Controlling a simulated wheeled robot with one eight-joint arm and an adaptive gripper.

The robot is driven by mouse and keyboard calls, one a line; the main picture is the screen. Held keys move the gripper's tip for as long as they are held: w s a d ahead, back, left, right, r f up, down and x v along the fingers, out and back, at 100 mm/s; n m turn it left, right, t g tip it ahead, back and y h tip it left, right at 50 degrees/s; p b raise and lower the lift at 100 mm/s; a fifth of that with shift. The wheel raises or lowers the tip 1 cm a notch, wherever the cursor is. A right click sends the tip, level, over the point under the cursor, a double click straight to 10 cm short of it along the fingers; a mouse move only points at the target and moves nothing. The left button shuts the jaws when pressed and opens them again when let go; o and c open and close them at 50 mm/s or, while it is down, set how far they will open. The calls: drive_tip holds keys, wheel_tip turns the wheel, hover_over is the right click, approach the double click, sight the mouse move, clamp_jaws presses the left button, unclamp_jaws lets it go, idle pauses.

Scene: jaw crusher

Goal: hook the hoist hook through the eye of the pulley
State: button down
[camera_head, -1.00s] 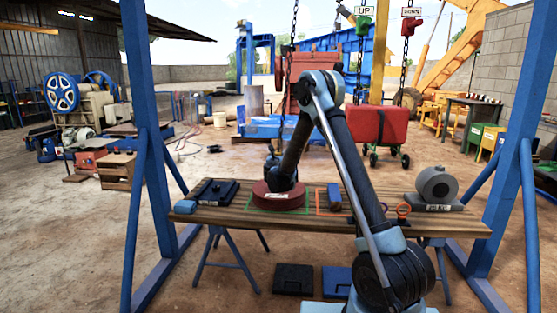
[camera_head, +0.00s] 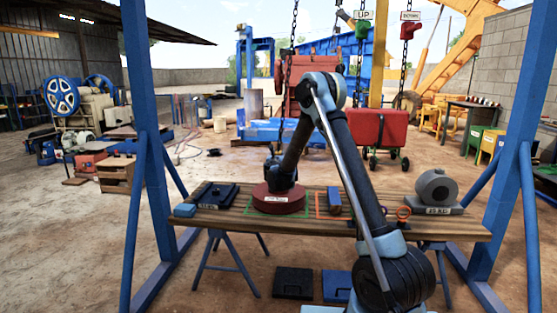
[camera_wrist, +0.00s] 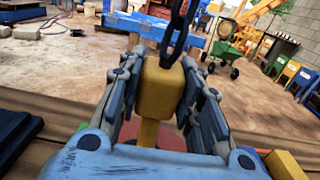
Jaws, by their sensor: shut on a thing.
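The hoist hook's yellow block (camera_wrist: 160,88) hangs on a dark chain (camera_wrist: 178,30) in the wrist view. My gripper (camera_wrist: 163,95) is shut on this block, with one jaw on each side. A narrower yellow part runs down from the block and its lower end is hidden by my gripper body. A round red thing (camera_head: 278,202) with a white label, seemingly the pulley, lies on the wooden table inside a green outline. My gripper (camera_head: 281,175) is directly over it in the head view. Some red shows below the block in the wrist view. The eye is hidden.
Green UP (camera_head: 363,29) and red DOWN (camera_head: 407,30) controls hang above.

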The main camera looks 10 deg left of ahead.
drive_tip(key=c, duration=1.1)
unclamp_jaws()
drive_tip(key=shift+o, duration=0.2)
drive_tip(key=shift+s, duration=0.1)
